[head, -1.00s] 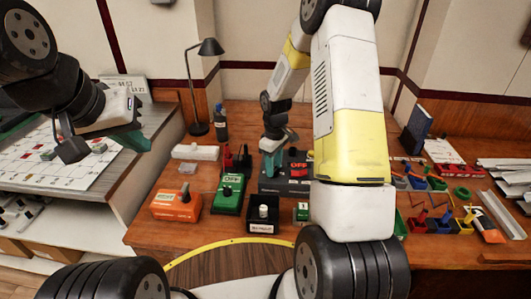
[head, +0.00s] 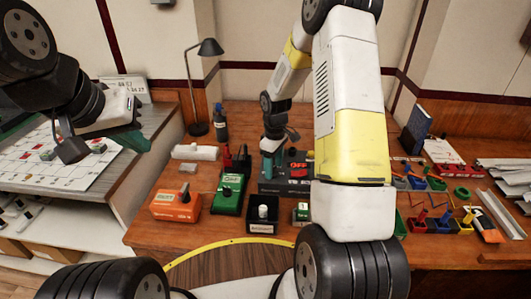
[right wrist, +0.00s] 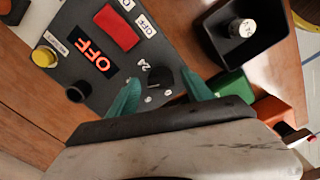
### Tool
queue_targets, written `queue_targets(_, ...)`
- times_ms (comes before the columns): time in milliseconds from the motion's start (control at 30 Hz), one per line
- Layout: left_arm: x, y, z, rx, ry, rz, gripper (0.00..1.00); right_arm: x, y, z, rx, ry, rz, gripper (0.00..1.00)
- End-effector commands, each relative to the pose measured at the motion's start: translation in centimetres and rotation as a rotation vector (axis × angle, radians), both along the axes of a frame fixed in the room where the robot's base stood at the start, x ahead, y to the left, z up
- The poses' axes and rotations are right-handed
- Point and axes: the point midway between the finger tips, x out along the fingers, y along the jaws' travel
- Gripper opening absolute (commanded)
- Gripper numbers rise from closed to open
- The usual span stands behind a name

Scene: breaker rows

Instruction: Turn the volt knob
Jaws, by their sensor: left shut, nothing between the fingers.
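A dark grey control box (head: 283,188) stands on the wooden table, under my right gripper (head: 273,165). In the right wrist view the box's panel has a lit red OFF display (right wrist: 92,55), a red button (right wrist: 116,28), a yellow button (right wrist: 44,57) and two black knobs. One black knob (right wrist: 160,77) lies between the two teal fingers of my right gripper (right wrist: 161,84), which are apart. I cannot tell whether they touch it. The other black knob (right wrist: 78,92) is to its left. My left gripper (head: 131,141) is shut and empty over the left desk.
A black open box (head: 263,228) with a pale knob, a green box (head: 228,194) and an orange box (head: 176,205) stand close by, left and in front. A lamp (head: 200,90) and a bottle (head: 220,122) stand behind. Small coloured bins (head: 432,184) are at the right.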

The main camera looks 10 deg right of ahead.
Motion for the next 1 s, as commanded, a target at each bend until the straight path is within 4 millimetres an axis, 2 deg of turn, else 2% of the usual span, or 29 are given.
queue_targets(233,0.0,0.0,0.0,0.0,0.0,0.0,0.0,0.0,0.0,0.6,0.0,-0.001,0.0,0.59)
queue_targets(500,0.0,0.0,0.0,0.0,0.0,0.0,0.0,0.1,0.0,5.1,0.0,-0.004,0.0,0.59)
queue_targets(700,0.0,0.0,0.0,0.0,0.0,0.0,0.0,0.1,0.0,7.4,-0.001,-0.002,-0.001,0.59)
queue_targets(1000,0.0,0.0,0.0,0.0,0.0,0.0,0.0,0.0,0.0,7.8,0.0,0.0,0.0,0.59)
